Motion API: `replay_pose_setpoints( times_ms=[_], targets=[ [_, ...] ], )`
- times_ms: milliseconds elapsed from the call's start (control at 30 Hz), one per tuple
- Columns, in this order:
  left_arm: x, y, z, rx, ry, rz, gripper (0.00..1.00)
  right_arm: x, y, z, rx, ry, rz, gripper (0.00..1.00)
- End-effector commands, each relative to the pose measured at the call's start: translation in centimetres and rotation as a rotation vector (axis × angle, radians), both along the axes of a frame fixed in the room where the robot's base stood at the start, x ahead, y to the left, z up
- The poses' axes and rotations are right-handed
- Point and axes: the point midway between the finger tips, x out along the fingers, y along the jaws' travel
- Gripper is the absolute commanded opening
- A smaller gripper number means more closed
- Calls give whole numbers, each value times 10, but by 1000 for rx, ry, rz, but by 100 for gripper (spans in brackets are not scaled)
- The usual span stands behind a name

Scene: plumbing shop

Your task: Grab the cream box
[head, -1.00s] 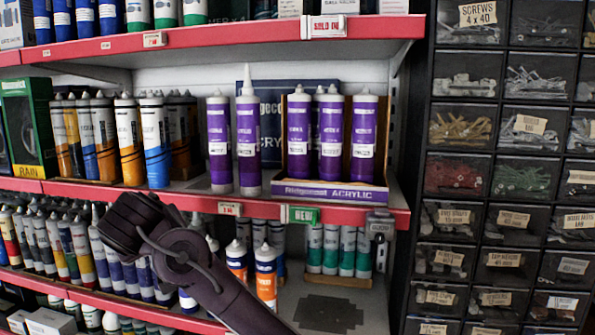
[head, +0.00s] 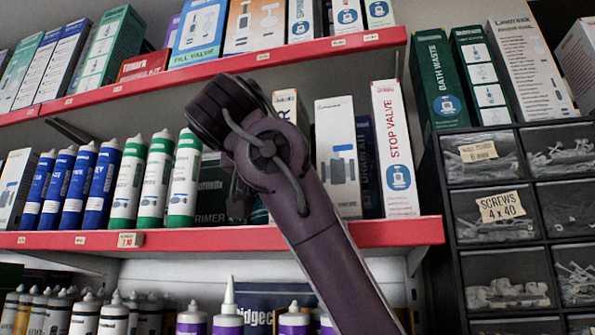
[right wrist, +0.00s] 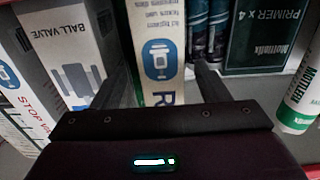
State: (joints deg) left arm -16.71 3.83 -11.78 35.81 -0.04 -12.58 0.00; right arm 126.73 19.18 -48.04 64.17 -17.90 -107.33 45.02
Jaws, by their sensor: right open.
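The cream box (head: 290,105) stands on the middle red-edged shelf in the head view, mostly hidden behind my right arm. In the right wrist view, the cream box (right wrist: 156,40) shows a blue valve picture and stands between and beyond the two dark fingers. My right gripper (right wrist: 158,72) is open with nothing held, facing the box. In the head view my right arm covers most of the gripper and its fingertips. My left gripper is not in view.
A ball valve box (right wrist: 62,45) stands close beside the cream box, with a stop valve box (head: 396,150) further along. On the other side are a dark primer box (right wrist: 268,35) and green-white tubes (head: 184,175). A red-edged shelf (head: 200,75) with boxes is above.

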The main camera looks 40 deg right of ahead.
Motion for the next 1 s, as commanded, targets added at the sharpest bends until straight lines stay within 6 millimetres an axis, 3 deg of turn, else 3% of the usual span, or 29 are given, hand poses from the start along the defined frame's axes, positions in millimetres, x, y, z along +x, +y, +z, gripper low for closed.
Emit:
replay_pose_setpoints(
  times_ms=[367,533,767,1000],
  targets=[
    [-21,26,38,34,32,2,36,31,-38,5,0,4,-1,68],
    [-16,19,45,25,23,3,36,41,-50,2,-1,2,1,68],
    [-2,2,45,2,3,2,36,42,-50,0,-1,1,3,68],
    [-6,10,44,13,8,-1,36,42,-50,0,-1,1,3,38]
  ],
)
